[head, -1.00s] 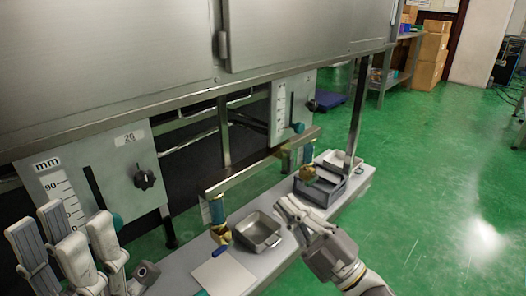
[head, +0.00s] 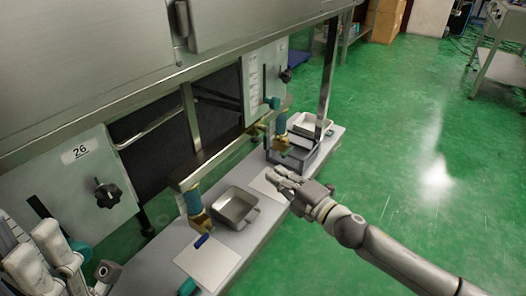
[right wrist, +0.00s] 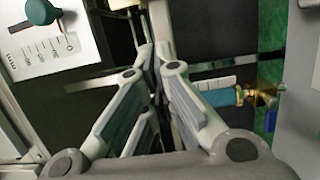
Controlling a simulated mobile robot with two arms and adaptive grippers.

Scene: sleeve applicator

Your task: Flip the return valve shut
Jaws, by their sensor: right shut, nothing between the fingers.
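Two brass valves with teal sleeves hang from the metal rail. The nearer valve (head: 195,206) is at left centre in the head view, with a blue lever (head: 201,241) beneath it. The farther valve (head: 281,128) is above the grey crate. I cannot tell which one is the return valve. My right gripper (head: 272,178) is shut and empty, over the bench below the farther valve and apart from it. In the right wrist view its fingers (right wrist: 162,62) converge; a brass valve (right wrist: 262,91) with a blue lever shows to their right. My left gripper (head: 42,258) is partly in view at lower left.
A metal pan (head: 236,207) and a white sheet (head: 207,262) lie on the bench. A grey crate (head: 293,158) stands farther back. A panel with a black knob (head: 107,194) is at left. Green floor (head: 420,140) is open on the right.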

